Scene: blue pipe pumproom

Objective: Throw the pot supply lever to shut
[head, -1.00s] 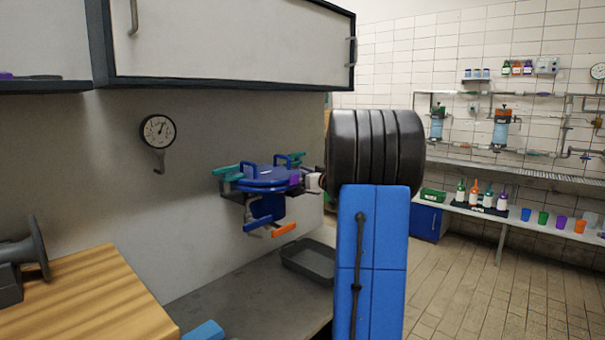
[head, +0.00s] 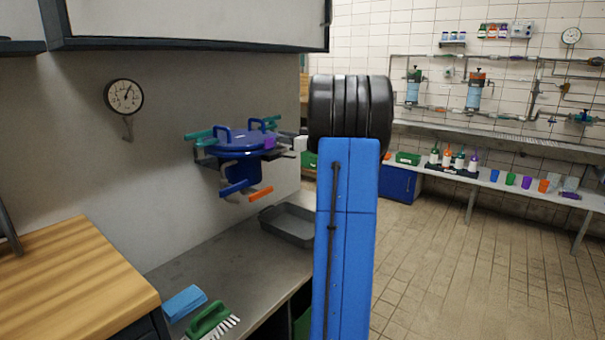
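A blue pot-like unit (head: 242,150) with a round lid and blue handles is mounted on the wall left of my arm. Several levers show around it: teal ones at its upper left (head: 200,134) and upper right, a blue one (head: 236,187) and an orange one (head: 261,194) below. A purple part (head: 269,142) sits at its right side. I cannot tell which lever is the pot supply lever. A small pale part of what looks like my gripper (head: 299,144) shows at the pot's right; the rest is hidden behind my arm, so its opening and any contact are unclear.
A grey tray (head: 288,225) lies on the metal counter (head: 225,255) below the pot. A blue sponge (head: 185,302) and green brush (head: 210,318) lie nearer. A wall cabinet (head: 190,20) hangs above, with a gauge (head: 123,96) below it. Floor at right is clear.

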